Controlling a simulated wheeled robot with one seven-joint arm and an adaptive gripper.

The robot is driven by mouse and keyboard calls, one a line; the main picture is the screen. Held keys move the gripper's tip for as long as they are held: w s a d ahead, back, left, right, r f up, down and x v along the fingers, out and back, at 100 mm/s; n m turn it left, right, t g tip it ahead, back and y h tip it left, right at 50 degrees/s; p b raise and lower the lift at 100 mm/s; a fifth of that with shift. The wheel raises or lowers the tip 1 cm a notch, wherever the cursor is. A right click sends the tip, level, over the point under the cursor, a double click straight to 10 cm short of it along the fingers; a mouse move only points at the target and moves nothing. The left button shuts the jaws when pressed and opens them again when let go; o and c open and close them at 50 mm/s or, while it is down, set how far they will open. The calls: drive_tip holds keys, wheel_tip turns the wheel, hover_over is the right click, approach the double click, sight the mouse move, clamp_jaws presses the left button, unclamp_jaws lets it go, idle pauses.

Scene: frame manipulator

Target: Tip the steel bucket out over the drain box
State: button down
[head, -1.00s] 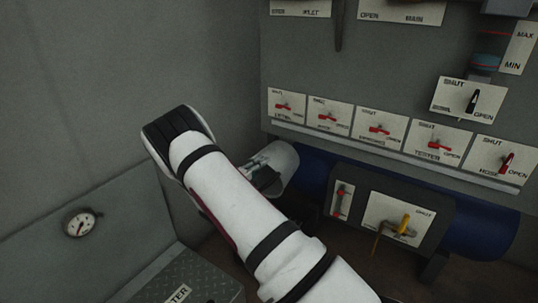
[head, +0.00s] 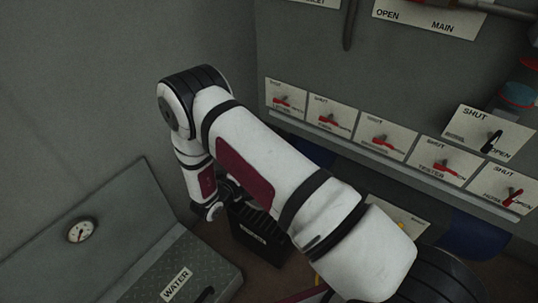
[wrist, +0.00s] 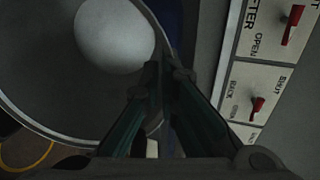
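The steel bucket (wrist: 45,75) fills the left of the wrist view. I look into its grey inside, where a pale round patch (wrist: 115,35) shows; I cannot tell if that is the bottom or contents. My gripper (wrist: 162,92) has its fingers drawn together at the bucket's right rim, with the wall between them. A black box with a small label (head: 247,239), probably the drain box, stands on the floor just right of my wrist, partly behind my arm.
A grey panel with several red valve handles (head: 381,143) stands close on the right. A plated lid labelled WATER (head: 205,262) and a gauge (head: 81,231) are at lower left. A blue tank (head: 470,232) lies under the panel. A yellow loop (wrist: 28,158) shows below the bucket.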

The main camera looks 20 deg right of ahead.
drive_tip(key=shift+w+d+r+g+y+p, duration=0.4)
drive_tip(key=shift+d+r+g+y+p, duration=0.3)
drive_tip(key=shift+p, duration=0.6)
drive_tip(key=shift+w+d+g+y+p, duration=0.45)
drive_tip(key=shift+d+g+y+p, duration=0.15)
drive_tip(key=shift+y, duration=0.3)
